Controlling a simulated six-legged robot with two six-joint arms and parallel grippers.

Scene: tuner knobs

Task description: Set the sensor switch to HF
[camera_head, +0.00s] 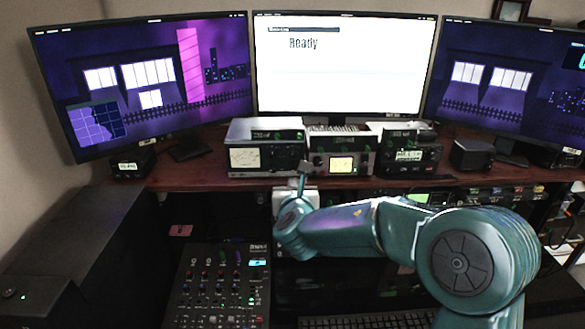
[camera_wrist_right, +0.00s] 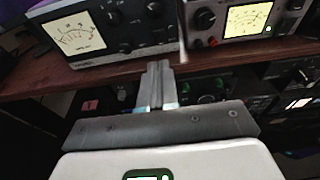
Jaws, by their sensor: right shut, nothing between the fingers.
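The left tuner box (camera_head: 265,150), with a pale needle meter and dark knobs, stands on the wooden shelf; it also fills the upper left of the right wrist view (camera_wrist_right: 115,56). To its right is the middle tuner box (camera_head: 342,148) with a lit yellow meter; its lower face shows in the right wrist view (camera_wrist_right: 230,42). I cannot read a sensor switch or an HF label on either. My right gripper (camera_head: 302,182) is shut and empty, its fingertips (camera_wrist_right: 159,66) near the shelf edge below the left tuner's right end, apparently touching no knob. My left gripper is not in view.
A third radio (camera_head: 410,156) and a small black speaker (camera_head: 472,154) stand further right on the shelf (camera_head: 200,172). Three monitors rise behind; the middle one (camera_head: 345,65) reads "Ready". A mixer (camera_head: 220,285) and keyboard (camera_head: 370,320) lie below, with more equipment under the shelf.

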